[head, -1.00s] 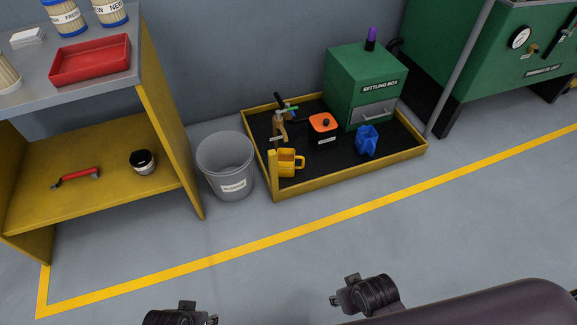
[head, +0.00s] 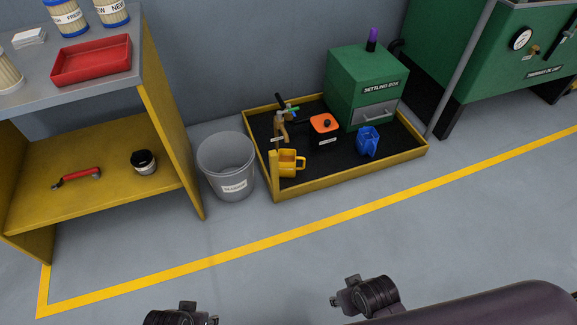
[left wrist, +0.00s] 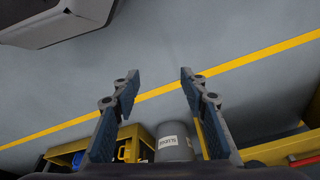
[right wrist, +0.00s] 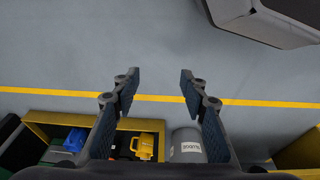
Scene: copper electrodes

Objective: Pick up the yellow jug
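The yellow jug (head: 288,163) stands upright in the front left corner of a black-floored tray with a yellow rim (head: 350,175). Its handle points right in the head view. The jug also shows in the right wrist view (right wrist: 144,146) and partly in the left wrist view (left wrist: 124,150). My left gripper (left wrist: 158,75) is open and empty. My right gripper (right wrist: 157,75) is open and empty, and the jug lies beyond its fingers. Neither gripper touches anything. In the head view only dark arm parts of mine show at the bottom edge.
A grey bin (head: 227,165) stands left of the tray. The tray also holds a tap (head: 281,125), an orange-lidded container (head: 324,126), a blue jug (head: 368,142) and the green settling box (head: 362,85). A yellow shelf (head: 90,170) stands left. The floor in front is clear.

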